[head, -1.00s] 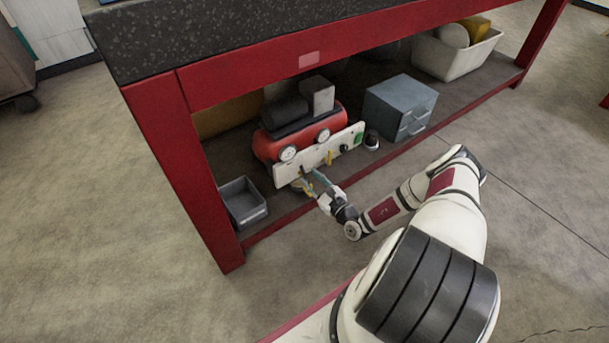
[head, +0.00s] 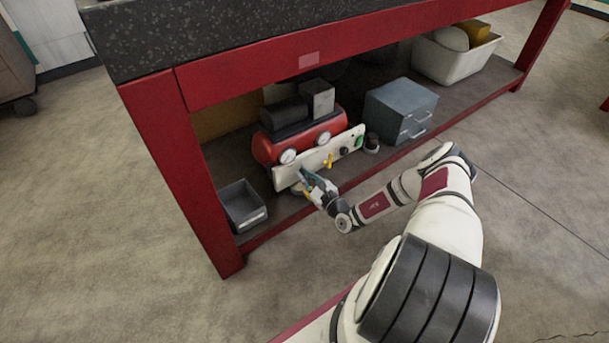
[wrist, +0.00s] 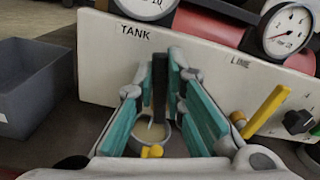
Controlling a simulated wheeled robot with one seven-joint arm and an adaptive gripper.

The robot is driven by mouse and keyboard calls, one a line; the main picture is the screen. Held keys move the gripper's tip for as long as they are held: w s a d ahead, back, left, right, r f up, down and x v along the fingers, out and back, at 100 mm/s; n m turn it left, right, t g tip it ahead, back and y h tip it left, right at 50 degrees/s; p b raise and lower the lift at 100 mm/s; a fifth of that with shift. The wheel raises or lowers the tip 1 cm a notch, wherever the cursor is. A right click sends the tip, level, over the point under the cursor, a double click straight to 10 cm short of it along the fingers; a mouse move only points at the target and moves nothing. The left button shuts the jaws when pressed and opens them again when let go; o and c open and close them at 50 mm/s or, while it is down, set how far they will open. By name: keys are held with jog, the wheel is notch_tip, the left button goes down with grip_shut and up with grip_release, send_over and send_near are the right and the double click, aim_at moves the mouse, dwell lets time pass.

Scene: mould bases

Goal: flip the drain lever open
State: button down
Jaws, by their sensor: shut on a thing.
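My gripper (wrist: 160,85) is under the TANK label at the left part of the white panel (wrist: 100,60); it also shows in the head view (head: 306,177). Its teal fingers are close together, shut on the drain lever, which is mostly hidden between them. A dark upright strip shows between the fingertips; I cannot tell whether it is lever or finger pad. A small yellow piece (wrist: 152,151) shows low between the fingers, in front of a pale round dish. Another yellow lever (wrist: 265,110) stands tilted to the right, under the LINE label, apart from my gripper.
A red compressor tank (head: 265,148) with two gauges stands behind the panel. A grey open bin (head: 243,205) is at left, a grey drawer box (head: 400,108) at right. A dark knob (wrist: 298,122) sits right of the LINE lever. The red bench frame (head: 190,170) surrounds the shelf.

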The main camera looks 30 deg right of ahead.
jog(key=shift+d+r+m, duration=0.1)
jog(key=shift+d+m, duration=0.3)
jog(key=shift+m, duration=0.4)
jog(key=shift+d+m, duration=0.35)
jog(key=shift+m, duration=0.45)
jog(key=c, duration=1.6)
grip_release()
jog(key=shift+c, duration=0.2)
jog(key=s, duration=1.2)
jog(key=shift+d, duration=0.25)
